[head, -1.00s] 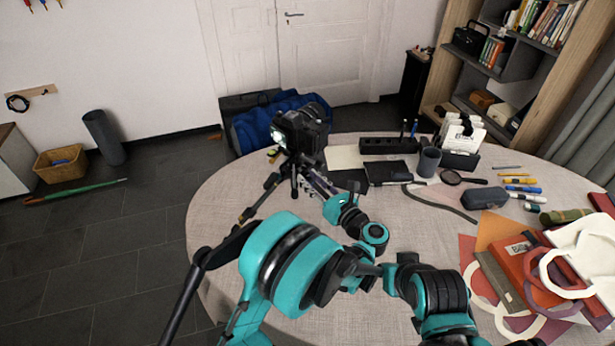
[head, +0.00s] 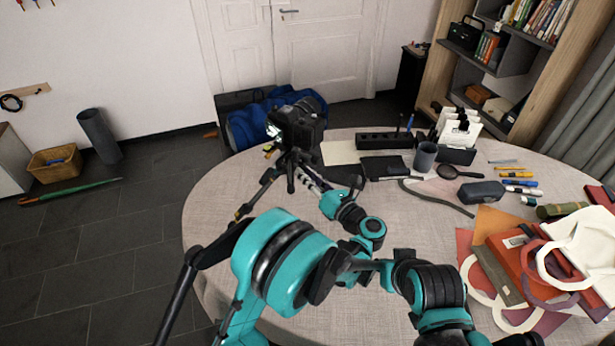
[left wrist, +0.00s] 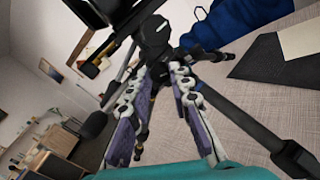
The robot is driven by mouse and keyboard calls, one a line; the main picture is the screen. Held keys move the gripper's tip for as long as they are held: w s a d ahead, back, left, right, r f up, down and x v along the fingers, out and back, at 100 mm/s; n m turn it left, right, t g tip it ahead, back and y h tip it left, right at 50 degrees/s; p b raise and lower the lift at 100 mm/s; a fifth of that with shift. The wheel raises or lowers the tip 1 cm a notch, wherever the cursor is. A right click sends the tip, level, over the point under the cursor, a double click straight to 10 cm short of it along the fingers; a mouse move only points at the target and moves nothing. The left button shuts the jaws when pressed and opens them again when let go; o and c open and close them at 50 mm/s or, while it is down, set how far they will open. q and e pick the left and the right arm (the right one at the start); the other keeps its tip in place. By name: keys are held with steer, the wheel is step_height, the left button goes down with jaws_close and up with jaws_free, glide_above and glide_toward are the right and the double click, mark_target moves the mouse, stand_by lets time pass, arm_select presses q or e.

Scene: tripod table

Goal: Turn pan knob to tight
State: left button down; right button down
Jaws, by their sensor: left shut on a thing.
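A black camera (head: 298,126) sits on a black tripod (head: 268,180) on the round table's far left part. In the left wrist view the tripod's head (left wrist: 152,38) is close in front. My left gripper (head: 302,168) reaches the tripod just below the camera. Its pale, purple-sided fingers, also in the left wrist view (left wrist: 160,72), close in on the tripod head from both sides. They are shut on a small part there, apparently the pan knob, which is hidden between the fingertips. The knob's marking cannot be read. My right gripper is not in view.
The table (head: 230,190) also holds a black notebook (head: 385,167), a dark cup (head: 425,157), a magnifier (head: 455,172), a pencil case (head: 482,192) and bags (head: 580,245) at the right. A blue bag (head: 250,125) lies on the floor behind the tripod. The table's left part is mostly bare.

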arm_select(q)
steer(key=m, duration=0.4)
steer(key=shift+m+b, duration=0.3)
steer(key=shift+b, duration=0.05)
stand_by(0.4)
steer(key=c, duration=1.6)
jaws_free()
steer(key=shift+c, duration=0.2)
